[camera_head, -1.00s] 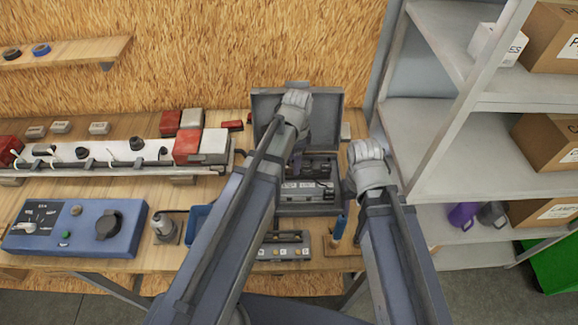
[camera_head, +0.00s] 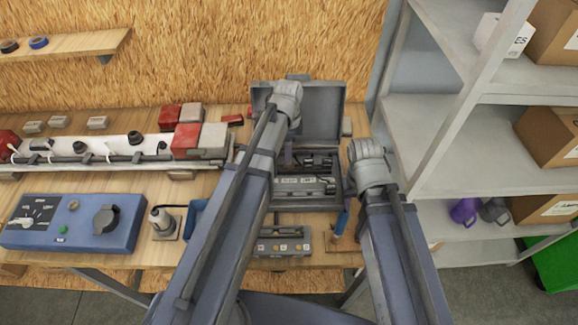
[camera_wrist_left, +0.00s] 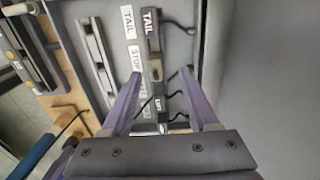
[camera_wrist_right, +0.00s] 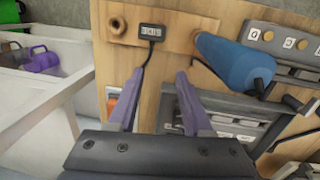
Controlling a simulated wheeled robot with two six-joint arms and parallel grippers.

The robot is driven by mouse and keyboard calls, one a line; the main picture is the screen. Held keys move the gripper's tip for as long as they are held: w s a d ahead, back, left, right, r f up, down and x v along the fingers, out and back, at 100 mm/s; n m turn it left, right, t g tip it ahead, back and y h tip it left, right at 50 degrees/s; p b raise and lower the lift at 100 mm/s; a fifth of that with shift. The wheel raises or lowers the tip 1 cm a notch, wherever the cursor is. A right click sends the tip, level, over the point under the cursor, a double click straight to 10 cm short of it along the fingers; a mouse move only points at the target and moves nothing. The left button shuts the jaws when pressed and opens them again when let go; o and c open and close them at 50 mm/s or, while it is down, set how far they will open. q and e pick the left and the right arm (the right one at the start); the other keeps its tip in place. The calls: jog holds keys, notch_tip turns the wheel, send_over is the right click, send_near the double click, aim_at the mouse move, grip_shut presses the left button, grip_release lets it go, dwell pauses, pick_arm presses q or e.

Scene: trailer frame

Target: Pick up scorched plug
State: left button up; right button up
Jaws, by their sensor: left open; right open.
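I cannot tell for sure which piece is the scorched plug. Several dark plugs, one a round black plug (camera_head: 135,138), stand along the white rail at the back left. A grey plug-like piece (camera_head: 161,219) stands in a small holder on the bench. My left gripper (camera_head: 288,155) is open over the open grey case (camera_head: 325,105). In the left wrist view its fingers straddle a dark labelled bar (camera_wrist_left: 153,45) with thin black leads, and hold nothing. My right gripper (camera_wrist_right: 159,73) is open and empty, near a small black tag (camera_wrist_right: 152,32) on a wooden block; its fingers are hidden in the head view.
A blue-handled tool (camera_head: 341,220) stands right of a grey switch box (camera_head: 283,246) at the bench's front. A blue panel (camera_head: 75,225) lies at the left. A grey shelf (camera_head: 440,145) with cardboard boxes stands close on the right.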

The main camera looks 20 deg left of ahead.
aim_at(289, 166)
pick_arm(q)
jog(key=shift+s+d+f+b, duration=0.1)
jog(key=shift+s+f+b, duration=0.05)
jog(key=shift+f+b, duration=1.2)
jog(key=shift+s+d+f+b, duration=0.1)
jog(key=shift+f+b, duration=1.15)
jog(key=shift+f, duration=0.05)
pick_arm(e)
jog(key=shift+f, duration=2.65)
pick_arm(q)
jog(key=shift+r, duration=0.1)
jog(key=shift+c, duration=0.2)
pick_arm(e)
jog(key=shift+r, duration=0.1)
pick_arm(q)
grip_shut()
